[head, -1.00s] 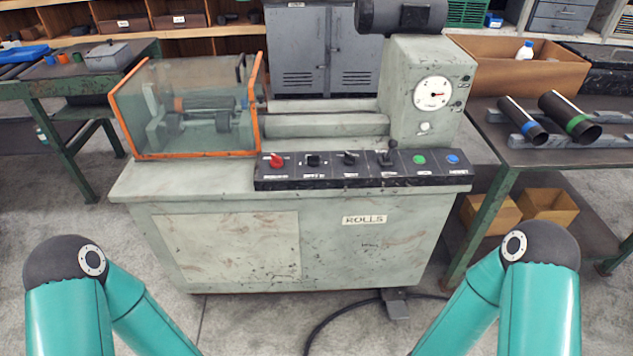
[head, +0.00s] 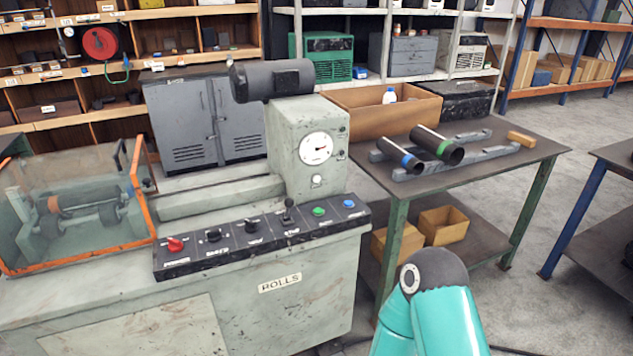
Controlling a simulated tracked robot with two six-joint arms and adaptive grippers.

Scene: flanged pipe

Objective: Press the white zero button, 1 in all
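The small round white button (head: 316,181) sits on the grey-green headstock (head: 290,140) of the machine, just below the white round dial (head: 316,148). The dial has a dark and red needle; its markings are too small to read. Nothing covers the button. My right arm shows only as a teal link at the lower right, well below and apart from the button. Neither of my grippers is in view.
A black control panel (head: 262,240) along the machine's front edge carries a red knob (head: 175,244), black knobs, a lever (head: 288,208), a green button (head: 319,211) and a blue button (head: 349,204). An orange-framed clear guard (head: 140,190) stands left. A table (head: 500,165) holding pipes stands right.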

